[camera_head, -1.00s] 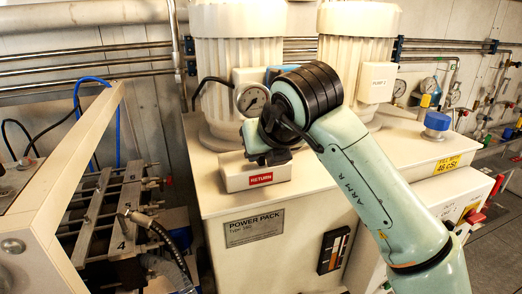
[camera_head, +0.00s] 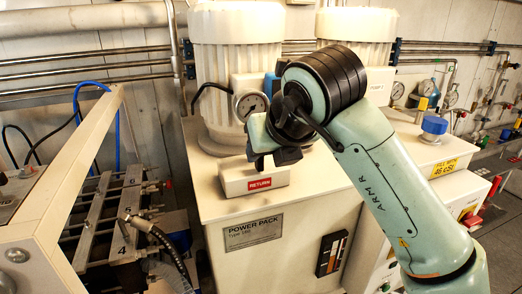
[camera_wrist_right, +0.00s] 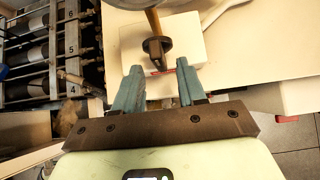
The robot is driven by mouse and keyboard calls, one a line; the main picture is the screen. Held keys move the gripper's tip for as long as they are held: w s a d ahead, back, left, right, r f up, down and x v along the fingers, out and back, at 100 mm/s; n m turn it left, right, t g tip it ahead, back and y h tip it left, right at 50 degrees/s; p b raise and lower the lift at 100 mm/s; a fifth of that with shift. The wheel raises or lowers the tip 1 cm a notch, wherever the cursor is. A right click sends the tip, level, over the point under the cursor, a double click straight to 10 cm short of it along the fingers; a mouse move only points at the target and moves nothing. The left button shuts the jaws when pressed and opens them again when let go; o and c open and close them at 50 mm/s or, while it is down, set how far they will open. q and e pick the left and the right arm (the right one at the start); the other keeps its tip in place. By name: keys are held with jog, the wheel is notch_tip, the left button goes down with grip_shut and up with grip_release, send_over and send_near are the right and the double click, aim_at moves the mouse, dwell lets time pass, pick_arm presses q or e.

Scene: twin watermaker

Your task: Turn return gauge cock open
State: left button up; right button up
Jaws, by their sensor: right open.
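The return gauge (camera_head: 252,104) has a round white dial and stands above a pale block with a red RETURN label (camera_head: 260,184) on the power pack. In the right wrist view the cock (camera_wrist_right: 157,48) is a dark round piece with a dark bar, below a brass-coloured stem, over the white block (camera_wrist_right: 185,40). My right gripper (camera_wrist_right: 159,68) is open, its two fingers apart with the bar just ahead of and between their tips; I see no contact. In the head view my right wrist covers the cock, and the fingertips are hidden. My left gripper is not in view.
Two white ribbed pump housings (camera_head: 238,60) stand behind the block. The power pack top (camera_head: 205,190) is bare left of the block. A pale slanted frame (camera_head: 85,165) and hoses stand at left. A blue-capped filler (camera_head: 434,127) is at right.

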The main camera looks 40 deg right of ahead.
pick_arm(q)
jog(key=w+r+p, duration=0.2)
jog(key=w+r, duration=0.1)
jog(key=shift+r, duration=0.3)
pick_arm(e)
jog(key=v, duration=0.8)
jog(key=shift+r, duration=0.2)
jog(key=shift+s, duration=0.15)
jog(key=shift+a, duration=0.1)
